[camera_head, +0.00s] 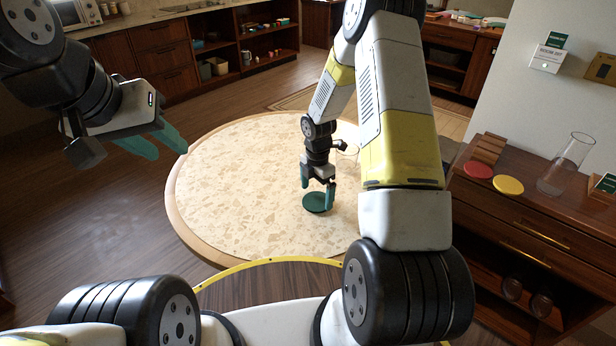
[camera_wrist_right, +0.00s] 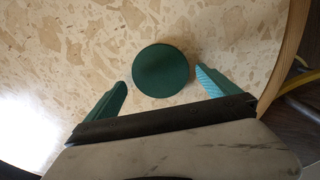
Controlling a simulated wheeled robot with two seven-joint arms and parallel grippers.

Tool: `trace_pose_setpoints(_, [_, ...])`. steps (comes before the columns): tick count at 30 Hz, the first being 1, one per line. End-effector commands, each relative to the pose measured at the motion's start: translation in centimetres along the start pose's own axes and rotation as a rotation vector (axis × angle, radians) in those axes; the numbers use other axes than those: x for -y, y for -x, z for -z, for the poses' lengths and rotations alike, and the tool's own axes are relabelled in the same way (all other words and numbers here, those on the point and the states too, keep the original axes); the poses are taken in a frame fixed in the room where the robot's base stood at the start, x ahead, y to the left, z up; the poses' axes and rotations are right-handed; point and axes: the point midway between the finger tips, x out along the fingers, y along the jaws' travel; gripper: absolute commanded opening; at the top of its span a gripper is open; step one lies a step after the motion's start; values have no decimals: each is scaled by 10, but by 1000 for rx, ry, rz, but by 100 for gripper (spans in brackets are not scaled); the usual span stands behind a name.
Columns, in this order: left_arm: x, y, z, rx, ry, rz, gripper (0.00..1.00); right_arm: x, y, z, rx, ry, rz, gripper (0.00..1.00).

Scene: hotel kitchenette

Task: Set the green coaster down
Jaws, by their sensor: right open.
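The green coaster (camera_head: 316,203) is a dark green disc lying flat on the round table (camera_head: 235,190), near its right side. It also shows in the right wrist view (camera_wrist_right: 163,71), whole and uncovered. My right gripper (camera_head: 317,196) is above the coaster in the head view. Its fingers (camera_wrist_right: 162,92) are spread wide, with clear gaps to the coaster, and hold nothing. My left gripper (camera_head: 161,146) hangs at the left, above the floor and the table's left edge. Its fingers look apart and nothing shows between them.
A wooden cabinet (camera_head: 530,215) at the right bears a red coaster (camera_head: 478,169), a yellow coaster (camera_head: 508,185), a glass vase (camera_head: 567,163) and a wooden rack (camera_head: 485,149). Low cabinets (camera_head: 160,52) line the back.

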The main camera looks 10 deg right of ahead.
Motion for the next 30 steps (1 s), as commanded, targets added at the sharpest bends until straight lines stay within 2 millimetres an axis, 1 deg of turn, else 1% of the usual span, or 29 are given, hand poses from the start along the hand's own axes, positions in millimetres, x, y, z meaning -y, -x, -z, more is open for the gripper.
trace_pose_setpoints(1, [0,0,0,0,0,0,36,0,12,-1,2,-2,-3,100])
trace_pose_setpoints(3, [0,0,0,0,0,0,36,0,27,-1,2,-2,-4,100])
trace_pose_setpoints(9, [0,0,0,0,0,0,36,0,69,-1,2,-1,-3,100])
trace_pose_setpoints(12, [0,0,0,0,0,0,36,0,85,-1,2,-1,-2,100])
trace_pose_setpoints(17, [0,0,0,0,0,0,36,1,100,0,1,-4,-1,100])
trace_pose_setpoints(20, [0,0,0,0,0,0,36,2,116,0,10,-49,-14,100])
trace_pose_setpoints(23, [0,0,0,0,0,0,36,10,151,2,27,-176,-48,100])
trace_pose_setpoints(25, [0,0,0,0,0,0,36,20,184,6,37,-312,-86,100])
trace_pose_setpoints(26, [0,0,0,0,0,0,36,26,199,9,39,-380,-105,100])
trace_pose_setpoints(27, [0,0,0,0,0,0,36,34,219,13,38,-474,-131,100])
trace_pose_setpoints(29, [0,0,0,0,0,0,36,47,246,21,29,-615,-173,100])
trace_pose_setpoints(30, [0,0,0,0,0,0,36,57,263,26,20,-708,-201,100])
